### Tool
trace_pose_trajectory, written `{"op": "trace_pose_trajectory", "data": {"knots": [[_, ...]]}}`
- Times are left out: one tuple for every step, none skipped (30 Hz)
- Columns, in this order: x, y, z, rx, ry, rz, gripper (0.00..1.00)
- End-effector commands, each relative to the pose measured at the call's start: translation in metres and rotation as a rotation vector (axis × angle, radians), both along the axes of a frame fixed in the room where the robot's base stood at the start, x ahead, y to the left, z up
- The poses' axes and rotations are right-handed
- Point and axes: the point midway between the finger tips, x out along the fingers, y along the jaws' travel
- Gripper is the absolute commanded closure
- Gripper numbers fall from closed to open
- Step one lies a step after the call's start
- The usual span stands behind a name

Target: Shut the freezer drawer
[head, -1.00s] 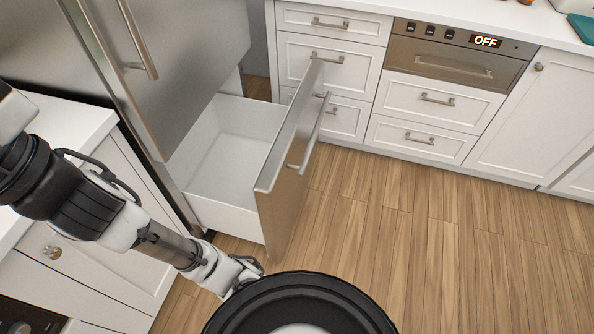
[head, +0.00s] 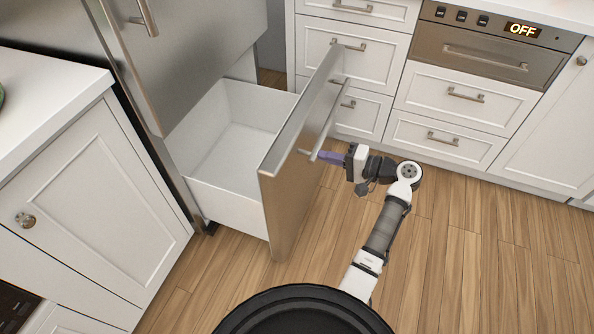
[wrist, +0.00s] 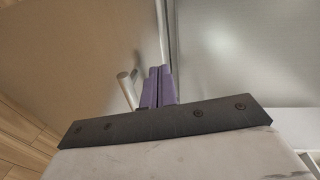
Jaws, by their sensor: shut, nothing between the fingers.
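The freezer drawer (head: 226,142) is pulled out below the fridge door (head: 190,50), and its white inside looks empty. Its steel front (head: 290,195) carries a long bar handle (head: 327,120). My gripper (head: 322,156) is in front of the drawer front, close to the lower end of the handle, with its purple fingers pointing at the front. In the wrist view the purple fingers (wrist: 158,88) are together, and the handle (wrist: 126,90) shows just left of them. I cannot tell whether the fingertips touch the drawer front.
White cabinets with drawers (head: 440,140) and an oven panel (head: 490,48) reading OFF stand at the back right. A white counter and cabinet (head: 90,190) stand at the left. The wood floor (head: 480,250) on the right is clear.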

Motion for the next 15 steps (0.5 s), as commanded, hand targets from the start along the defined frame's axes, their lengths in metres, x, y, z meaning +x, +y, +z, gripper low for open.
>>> {"op": "trace_pose_trajectory", "data": {"knots": [[-0.016, -0.022, -0.016, 0.055, 0.028, 0.009, 1.0], [-0.024, -0.031, -0.02, 0.082, 0.038, 0.019, 1.0], [-0.034, -0.041, -0.024, 0.112, 0.047, 0.032, 1.0], [-0.039, -0.046, -0.026, 0.13, 0.052, 0.04, 1.0], [-0.044, -0.05, -0.027, 0.144, 0.055, 0.045, 1.0], [-0.048, -0.053, -0.028, 0.157, 0.057, 0.05, 1.0], [-0.049, -0.054, -0.028, 0.163, 0.057, 0.054, 1.0], [-0.05, -0.054, -0.028, 0.166, 0.057, 0.057, 1.0], [-0.05, -0.051, -0.027, 0.168, 0.058, 0.059, 1.0], [-0.049, -0.048, -0.027, 0.168, 0.058, 0.06, 1.0], [-0.048, -0.045, -0.027, 0.167, 0.058, 0.06, 1.0], [-0.046, -0.039, -0.026, 0.167, 0.058, 0.061, 1.0], [-0.045, -0.034, -0.026, 0.167, 0.058, 0.061, 1.0], [-0.043, -0.029, -0.026, 0.167, 0.058, 0.06, 1.0], [-0.041, -0.021, -0.026, 0.166, 0.058, 0.062, 1.0]]}}
